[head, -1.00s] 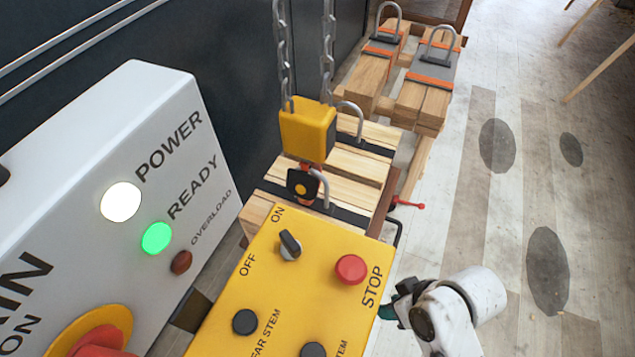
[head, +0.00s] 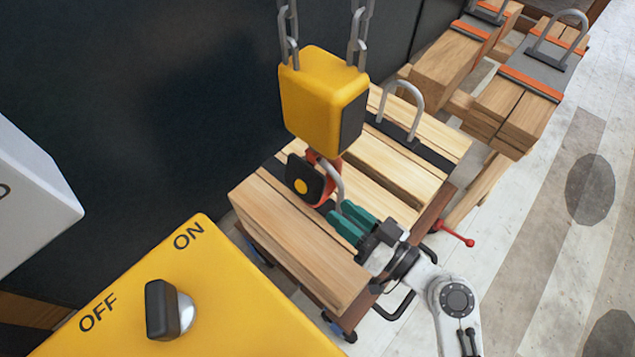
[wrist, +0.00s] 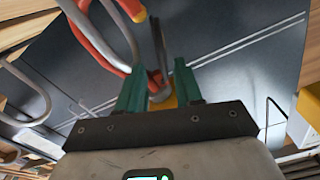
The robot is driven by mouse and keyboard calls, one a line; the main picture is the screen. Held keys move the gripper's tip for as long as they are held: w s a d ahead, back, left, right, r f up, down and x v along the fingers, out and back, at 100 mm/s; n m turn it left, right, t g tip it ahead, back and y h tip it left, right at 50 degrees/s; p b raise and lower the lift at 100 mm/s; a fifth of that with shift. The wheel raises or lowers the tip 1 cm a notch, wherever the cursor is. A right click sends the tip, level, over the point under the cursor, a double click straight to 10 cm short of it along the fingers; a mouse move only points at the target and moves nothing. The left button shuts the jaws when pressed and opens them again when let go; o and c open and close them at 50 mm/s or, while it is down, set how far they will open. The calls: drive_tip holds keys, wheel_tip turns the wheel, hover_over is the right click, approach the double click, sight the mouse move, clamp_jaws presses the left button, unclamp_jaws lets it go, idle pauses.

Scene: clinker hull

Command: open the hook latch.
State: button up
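The red hook (head: 327,190) hangs below the yellow hook block (head: 318,100), above the wooden load. A black square plate with a yellow dot (head: 303,181) sits at the hook's left side. A grey lifting loop (head: 336,186) passes by the hook's opening; I cannot clearly separate the latch from it. My gripper (head: 341,217) reaches in from the lower right, its green fingertips close by the hook. In the wrist view the fingers of my gripper (wrist: 159,68) are apart. The red hook (wrist: 100,42) curves at upper left, and a thin grey bar (wrist: 159,42) stands beyond the fingertips, contact unclear.
The strapped timber stack (head: 300,240) lies under the hook, with another lifting loop (head: 403,100) behind. Two chains hold the block. A yellow control box (head: 200,290) fills the lower left, near a white cabinet (head: 30,195). More timber stands at upper right; floor is clear at right.

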sight(308, 193)
drive_tip(key=p+x, duration=0.1)
drive_tip(key=x, duration=0.8)
drive_tip(key=shift+w+a, duration=0.15)
drive_tip(key=shift+a, duration=0.1)
drive_tip(key=shift+c, duration=0.4)
clamp_jaws()
